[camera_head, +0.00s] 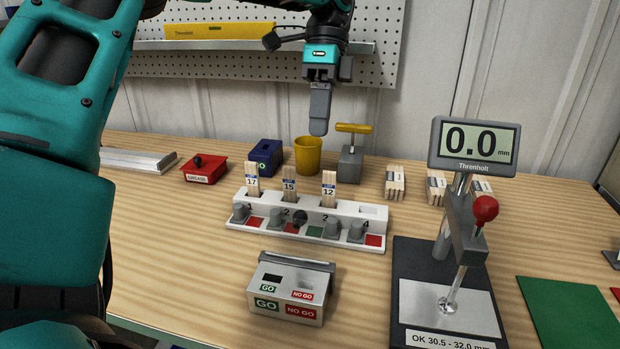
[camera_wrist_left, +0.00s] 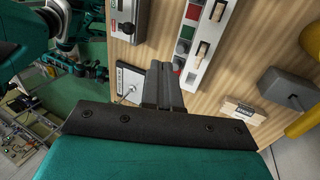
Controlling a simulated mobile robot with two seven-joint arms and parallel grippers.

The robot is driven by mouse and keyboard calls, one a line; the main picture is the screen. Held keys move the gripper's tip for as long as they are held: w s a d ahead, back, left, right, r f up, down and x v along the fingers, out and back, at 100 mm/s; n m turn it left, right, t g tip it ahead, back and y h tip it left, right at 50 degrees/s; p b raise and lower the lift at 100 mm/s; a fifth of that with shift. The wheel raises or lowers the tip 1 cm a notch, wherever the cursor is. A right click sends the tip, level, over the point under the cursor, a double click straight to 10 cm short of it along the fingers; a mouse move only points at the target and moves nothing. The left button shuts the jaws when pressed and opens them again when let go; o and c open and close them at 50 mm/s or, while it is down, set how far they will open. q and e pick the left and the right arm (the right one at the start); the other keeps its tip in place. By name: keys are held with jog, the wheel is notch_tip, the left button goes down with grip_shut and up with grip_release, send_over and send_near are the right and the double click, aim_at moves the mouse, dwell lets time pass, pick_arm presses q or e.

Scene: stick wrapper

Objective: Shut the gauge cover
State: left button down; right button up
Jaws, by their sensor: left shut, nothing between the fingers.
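The gauge is a small metal box (camera_head: 285,308) with green GO and red NO GO labels, near the table's front edge in the head view. Its grey cover (camera_head: 298,257) stands up along the back edge, and the top openings show. The gauge box (camera_wrist_left: 122,22) and its cover (camera_wrist_left: 142,16) also show at the top of the left wrist view. My left gripper (camera_head: 319,128) is shut and empty, high above the back of the table, behind and above the gauge and apart from it. Its shut fingers also show in the left wrist view (camera_wrist_left: 163,66). My right gripper is not in view.
A white rack (camera_head: 310,240) with knobs and several numbered sticks stands behind the gauge. A digital meter stand (camera_head: 474,148) with a red-knobbed lever is to the right. A yellow cup (camera_head: 308,157), a grey T-handled block (camera_head: 349,165) and a red box (camera_head: 204,170) stand farther back.

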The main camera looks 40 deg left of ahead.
aim_at(299, 232)
pick_arm(q)
jog(key=s+d+f, duration=0.3)
jog(key=s+f, duration=0.3)
jog(key=f, duration=0.3)
jog(key=shift+s+d, duration=0.4)
jog(key=shift+a+b, duration=0.1)
jog(key=shift+b, duration=0.2)
